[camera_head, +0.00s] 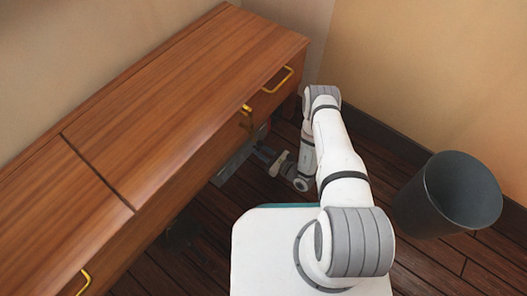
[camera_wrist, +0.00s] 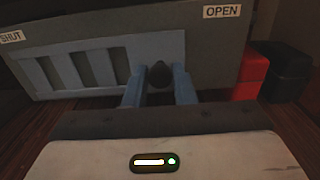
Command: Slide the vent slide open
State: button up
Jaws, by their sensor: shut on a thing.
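The vent slide (camera_wrist: 108,65) is a blue-grey slotted plate on a grey panel (camera_wrist: 225,50) in the wrist view. A SHUT label (camera_wrist: 11,37) is at the panel's left end and an OPEN label (camera_wrist: 223,12) at its upper right. A dark round knob (camera_wrist: 159,73) is at the slide's right part. My gripper (camera_wrist: 159,88) has its two blue-grey fingers on either side of the knob and is shut on it. In the head view, my gripper (camera_head: 265,152) is low beside the wooden desk, and the panel (camera_head: 232,163) is mostly hidden under the desk edge.
The wooden desk (camera_head: 150,95) with brass handles overhangs the panel. A dark bin (camera_head: 448,195) stands on the floor at the right. A red box (camera_wrist: 250,72) and a dark box (camera_wrist: 287,73) are right of the panel.

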grip_shut()
jog(key=shift+s, duration=0.1)
jog(key=shift+w+d+b, duration=0.15)
jog(key=shift+w+d, duration=0.3)
jog(key=shift+w, duration=0.2)
jog(key=shift+w+d+b, duration=0.15)
jog(key=shift+w+d, duration=0.3)
jog(key=shift+w, duration=0.15)
jog(key=o, duration=0.6)
grip_release()
jog(key=shift+o, duration=0.2)
